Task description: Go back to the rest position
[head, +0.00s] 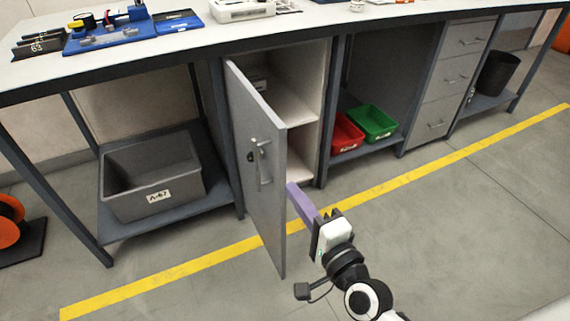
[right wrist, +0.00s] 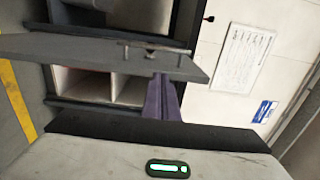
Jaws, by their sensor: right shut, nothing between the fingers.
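My right gripper (head: 293,189) reaches up from the lower right in the head view. Its long purple fingers are shut together with nothing between them. The fingertips are just right of the free edge of a grey cabinet door (head: 262,190), in front of the cabinet opening; I cannot tell whether they touch the door. The door stands open, with a bar handle (head: 264,160) on its face. In the right wrist view the purple fingers (right wrist: 161,84) point at the door (right wrist: 90,50). My left gripper is not in view.
The cabinet (head: 299,100) has a shelf inside. A grey bin (head: 150,180) stands on the low shelf to the left. Red (head: 346,136) and green (head: 373,122) trays lie to the right. The bench top (head: 330,20) is above. Open floor (head: 470,230) lies at the right.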

